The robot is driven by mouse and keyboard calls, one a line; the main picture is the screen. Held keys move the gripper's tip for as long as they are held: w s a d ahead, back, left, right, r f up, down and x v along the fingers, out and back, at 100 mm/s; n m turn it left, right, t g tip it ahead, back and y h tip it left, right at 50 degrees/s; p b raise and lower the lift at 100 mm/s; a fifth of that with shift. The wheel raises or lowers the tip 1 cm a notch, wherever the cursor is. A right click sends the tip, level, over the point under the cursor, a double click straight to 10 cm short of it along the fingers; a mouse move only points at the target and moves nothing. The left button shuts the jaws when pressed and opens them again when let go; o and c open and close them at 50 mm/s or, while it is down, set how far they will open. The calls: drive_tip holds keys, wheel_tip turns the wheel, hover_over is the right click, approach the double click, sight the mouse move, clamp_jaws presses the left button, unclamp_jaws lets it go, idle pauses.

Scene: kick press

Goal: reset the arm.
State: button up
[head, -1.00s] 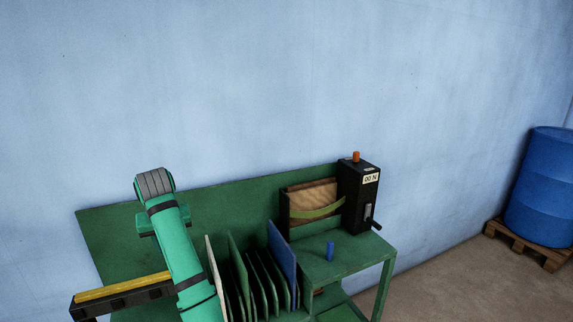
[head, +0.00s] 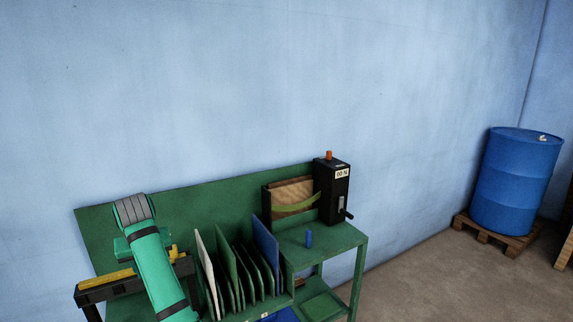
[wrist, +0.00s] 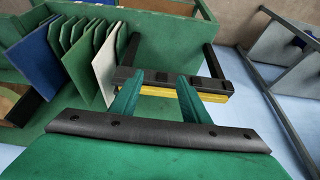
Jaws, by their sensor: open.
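My gripper (wrist: 158,92) shows in the wrist view as two green fingers spread apart. I see nothing held between them. A black frame with a yellow bar (wrist: 155,91) lies just beyond the fingertips; I cannot tell whether they touch it. In the head view my teal arm (head: 158,265) rises at the lower left, in front of the yellow bar (head: 108,277) on its black frame. My fingers are hidden there.
A blue drum (head: 515,185) stands on a pallet (head: 490,237) at right. Floor (head: 420,285) between is clear.

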drive_tip(key=s+d+f+t+y, duration=0.1)
drive_tip(key=s+d+f, duration=0.1)
drive_tip(key=f, duration=0.7)
drive_tip(key=s+d+f+m, duration=0.1)
drive_tip(key=d+f, duration=0.1)
drive_tip(key=f, duration=0.6)
drive_tip(key=s+d+f+t+y, duration=0.1)
drive_tip(key=s+d+f, duration=0.1)
drive_tip(key=f, duration=0.7)
drive_tip(key=s+d+f+m+t, duration=0.2)
drive_tip(key=s+d+f, duration=0.35)
drive_tip(key=f, duration=0.25)
drive_tip(key=s+d+f+m+t+h, duration=0.1)
drive_tip(key=s+d+t, duration=0.1)
drive_tip(key=s+d, duration=0.85)
drive_tip(key=s+d+f+m+t+h, duration=0.15)
drive_tip(key=s+d, duration=0.55)
drive_tip(key=s, duration=0.7)
drive_tip(key=s+d+r+t+h, duration=0.1)
drive_tip(key=s+d+r, duration=0.3)
drive_tip(key=s+r, duration=0.4)
drive_tip(key=s+d+r+t+h, duration=0.1)
drive_tip(key=s+d+r+t, duration=0.2)
drive_tip(key=s+d+r, duration=0.2)
drive_tip(key=s+r, duration=0.3)
drive_tip(key=s, duration=0.2)
drive_tip(key=shift+d, duration=0.15)
